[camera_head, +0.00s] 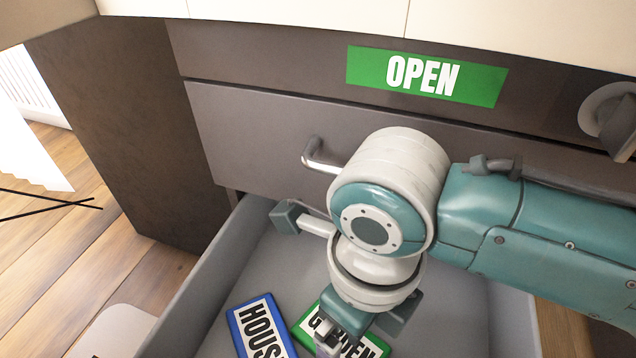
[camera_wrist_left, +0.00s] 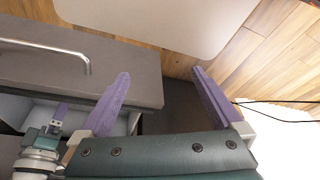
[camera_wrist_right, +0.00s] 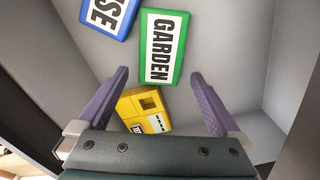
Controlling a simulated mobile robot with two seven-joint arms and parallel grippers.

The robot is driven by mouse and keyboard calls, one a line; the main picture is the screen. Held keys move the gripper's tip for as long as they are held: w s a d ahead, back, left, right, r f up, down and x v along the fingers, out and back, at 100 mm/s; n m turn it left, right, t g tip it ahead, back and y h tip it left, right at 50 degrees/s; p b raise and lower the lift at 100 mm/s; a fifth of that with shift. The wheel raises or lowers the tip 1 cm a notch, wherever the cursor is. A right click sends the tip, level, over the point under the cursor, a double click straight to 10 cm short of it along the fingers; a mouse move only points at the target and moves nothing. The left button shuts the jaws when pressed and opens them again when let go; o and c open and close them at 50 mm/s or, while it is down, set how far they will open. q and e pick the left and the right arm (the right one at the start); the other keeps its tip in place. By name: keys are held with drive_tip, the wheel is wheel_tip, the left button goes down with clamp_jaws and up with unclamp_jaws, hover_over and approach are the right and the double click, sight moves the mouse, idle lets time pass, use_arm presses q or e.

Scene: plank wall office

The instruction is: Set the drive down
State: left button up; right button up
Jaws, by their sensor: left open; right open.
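Two labelled drives lie flat in the open grey drawer (camera_head: 232,255): a blue one (camera_head: 262,330) reading "HOUS…" and a green one (camera_head: 310,322) reading "GARDEN". In the right wrist view the green one (camera_wrist_right: 163,48) lies just beyond my right gripper (camera_wrist_right: 160,77) and the blue one (camera_wrist_right: 108,14) is at its upper left. A yellow block (camera_wrist_right: 145,108) with a dark square recess shows between the right fingers. My right gripper is open, over the drawer, holding nothing visible. My left gripper (camera_wrist_left: 160,74) is open and empty, outside the drawer.
The cabinet front has a green "OPEN" sign (camera_head: 427,77) and a closed drawer with a metal handle (camera_head: 318,158) above the open one. A pale rounded surface (camera_wrist_left: 160,25) lies before the left gripper. Wooden floor (camera_head: 120,270) is at the left.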

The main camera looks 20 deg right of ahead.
sight(351, 348)
drive_tip(key=s+a+r+m+y+p, duration=0.2)
drive_tip(key=s+a+r+m+p, duration=0.1)
drive_tip(key=r+m, duration=0.75)
use_arm(q)
wheel_tip(351, 348, up, 4)
drive_tip(key=shift+r, duration=0.15)
use_arm(e)
drive_tip(key=s+d+r+m+t, duration=0.1)
drive_tip(key=d+m, duration=0.3)
drive_tip(key=m, duration=0.6)
drive_tip(key=s+d+r+m+t+h, duration=0.1)
drive_tip(key=s+d+m, duration=0.2)
drive_tip(key=m, duration=0.7)
drive_tip(key=s+d+r+m+t, duration=0.1)
drive_tip(key=d+m, duration=0.4)
drive_tip(key=m, duration=0.5)
drive_tip(key=shift+s+t+h, duration=0.3)
drive_tip(key=shift+s+h, duration=0.1)
drive_tip(key=shift+s, duration=0.3)
drive_tip(key=shift+s+m, duration=0.1)
drive_tip(key=shift+m, duration=0.15)
